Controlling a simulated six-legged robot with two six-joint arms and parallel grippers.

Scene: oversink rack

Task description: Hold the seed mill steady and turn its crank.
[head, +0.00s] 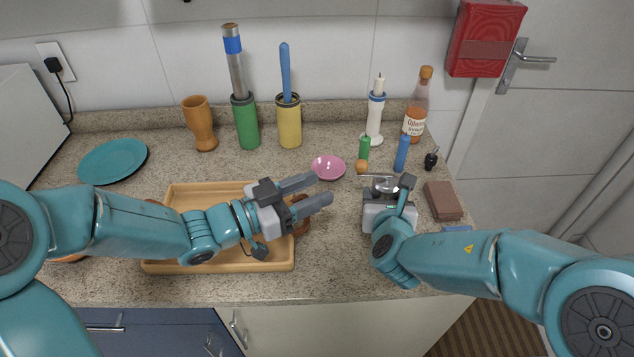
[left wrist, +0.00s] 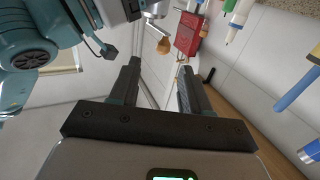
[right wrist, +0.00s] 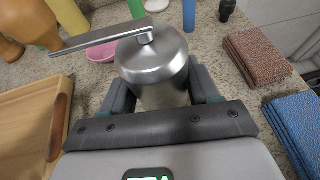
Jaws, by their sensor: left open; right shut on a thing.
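The seed mill (head: 385,186) is a silver metal cylinder standing on the counter, right of the middle. My right gripper (head: 390,193) is shut around its body; the right wrist view shows the mill (right wrist: 155,75) upright between the fingers. Its crank arm (right wrist: 100,43) points left from the top. In the head view a round wooden knob (head: 361,167) shows at the crank's left end; it also shows in the left wrist view (left wrist: 163,45). My left gripper (head: 322,189) is open and empty, left of the knob and apart from it.
A wooden tray (head: 215,267) lies under my left arm. A pink bowl (head: 328,167) is just behind my left fingertips. A green bottle (head: 364,148), a blue bottle (head: 402,153) and a white candle-like holder (head: 375,112) stand behind the mill.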

